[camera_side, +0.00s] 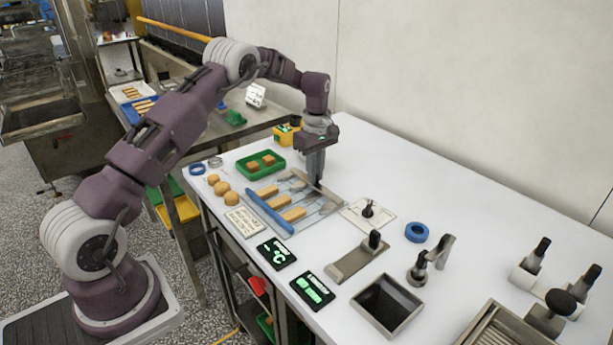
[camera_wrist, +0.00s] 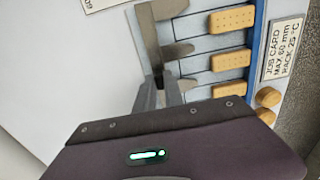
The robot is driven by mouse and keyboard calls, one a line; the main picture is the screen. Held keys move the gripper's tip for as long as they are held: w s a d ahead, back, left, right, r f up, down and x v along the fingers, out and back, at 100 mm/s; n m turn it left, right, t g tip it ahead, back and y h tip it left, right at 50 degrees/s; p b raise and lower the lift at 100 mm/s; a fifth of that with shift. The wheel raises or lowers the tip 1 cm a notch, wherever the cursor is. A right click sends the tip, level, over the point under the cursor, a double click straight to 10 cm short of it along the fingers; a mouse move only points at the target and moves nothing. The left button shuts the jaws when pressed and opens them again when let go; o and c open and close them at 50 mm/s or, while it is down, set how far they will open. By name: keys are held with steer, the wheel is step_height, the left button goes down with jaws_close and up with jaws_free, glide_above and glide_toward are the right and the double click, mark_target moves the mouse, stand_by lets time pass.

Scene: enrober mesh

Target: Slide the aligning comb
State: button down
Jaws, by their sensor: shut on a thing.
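The aligning comb (camera_wrist: 149,38) is a grey metal piece with a long spine and flat teeth pointing toward the biscuits. My gripper (camera_wrist: 160,76) is shut on the comb, on its spine side; the exact grip spot is partly hidden by the fingers. In the side view my gripper (camera_side: 316,184) reaches straight down at the far right edge of the mesh tray (camera_side: 328,208). Three finger biscuits (camera_side: 281,200) lie in a row on the mesh, between the comb and a blue bar (camera_side: 268,212). In the wrist view the biscuits (camera_wrist: 231,60) sit near the blue bar (camera_wrist: 259,45), with teeth beside their near ends.
Several round biscuits (camera_side: 221,188) and a job card (camera_side: 244,220) lie left of the mesh. A green tray (camera_side: 262,165) stands behind. A white plate with a black knob (camera_side: 368,209), a blue ring (camera_side: 416,232) and a square bin (camera_side: 388,304) are to the right.

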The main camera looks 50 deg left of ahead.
steer(key=shift+w+r, duration=0.15)
steer(key=shift+w, duration=0.2)
steer(key=c, duration=1.6)
jaws_free()
steer(key=shift+o, duration=0.8)
steer(key=shift+s, duration=0.1)
